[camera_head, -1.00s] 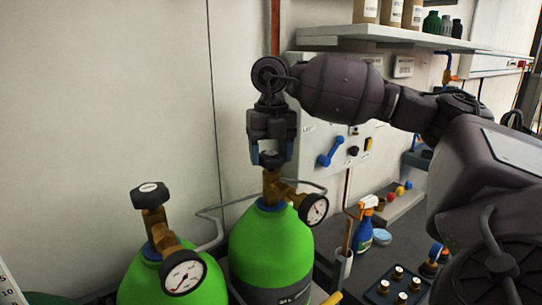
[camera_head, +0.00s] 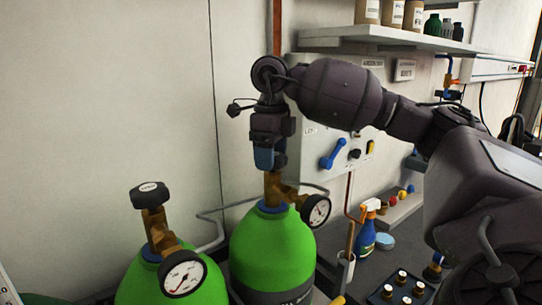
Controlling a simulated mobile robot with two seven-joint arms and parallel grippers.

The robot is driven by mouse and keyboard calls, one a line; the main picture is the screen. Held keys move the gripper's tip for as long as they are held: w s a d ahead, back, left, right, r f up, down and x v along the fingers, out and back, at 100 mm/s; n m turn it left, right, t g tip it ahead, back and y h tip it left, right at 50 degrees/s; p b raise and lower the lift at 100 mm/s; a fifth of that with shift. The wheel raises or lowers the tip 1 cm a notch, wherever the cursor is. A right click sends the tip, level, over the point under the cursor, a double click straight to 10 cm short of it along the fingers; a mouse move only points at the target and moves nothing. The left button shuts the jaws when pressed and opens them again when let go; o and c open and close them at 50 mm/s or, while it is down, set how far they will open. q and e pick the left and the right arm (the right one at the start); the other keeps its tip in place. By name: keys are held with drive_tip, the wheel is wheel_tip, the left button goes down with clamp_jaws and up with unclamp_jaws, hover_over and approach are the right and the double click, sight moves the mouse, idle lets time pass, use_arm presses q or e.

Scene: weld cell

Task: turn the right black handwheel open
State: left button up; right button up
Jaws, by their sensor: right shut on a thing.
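The right green gas cylinder (camera_head: 270,250) has a brass valve (camera_head: 272,188) with a round gauge (camera_head: 316,210). My right gripper (camera_head: 268,160) points down on top of this valve, with its fingers around the place of the right black handwheel. The handwheel itself is mostly hidden by the fingers. The gripper is shut on it and has been turned so one blue-tipped finger faces the camera. The left cylinder (camera_head: 175,290) has its own black handwheel (camera_head: 150,194), untouched, and a gauge (camera_head: 184,276). My left gripper is not in view.
A grey pipe (camera_head: 235,207) runs between the valves near the wall. A panel with a blue lever (camera_head: 334,154) stands behind. A spray bottle (camera_head: 366,230) and a tray of brass fittings (camera_head: 402,286) are on the dark bench to the right. A shelf (camera_head: 390,40) hangs above.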

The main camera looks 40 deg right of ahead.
drive_tip(key=shift+n, duration=0.6)
drive_tip(key=shift+r+n, duration=0.1)
drive_tip(key=shift+n, duration=0.2)
drive_tip(key=o, duration=0.9)
drive_tip(key=shift+o, duration=0.2)
drive_tip(key=shift+r, duration=0.2)
wheel_tip(320, 180, up, 9)
drive_tip(key=shift+r+p, duration=0.1)
drive_tip(key=shift+p, duration=0.2)
drive_tip(key=shift+r, duration=0.6)
